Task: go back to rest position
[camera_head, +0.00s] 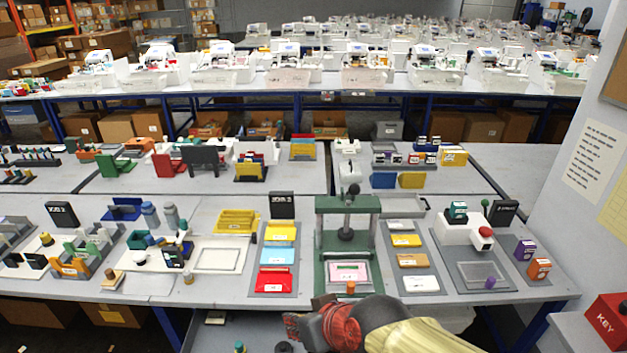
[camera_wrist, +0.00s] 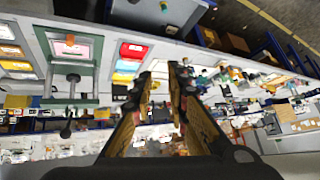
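My gripper (camera_wrist: 163,76) shows in the wrist view with its two dark and yellow fingers apart. Nothing is seen between them except the distant background. In the head view my arm, with red and yellow parts, enters at the bottom middle in front of the table edge; its fingertips cannot be made out clearly there. The green press (camera_head: 347,240) stands on the table just beyond my arm, with a pink card (camera_head: 348,272) on its base. The press shows upside down at the left of the wrist view (camera_wrist: 73,77).
Left of the press is a grey board with yellow, blue and red trays (camera_head: 274,281). Right of it is another board with cards (camera_head: 412,261). A white device with a red button (camera_head: 485,232) stands farther right. A red KEY box (camera_head: 608,321) is at the right edge.

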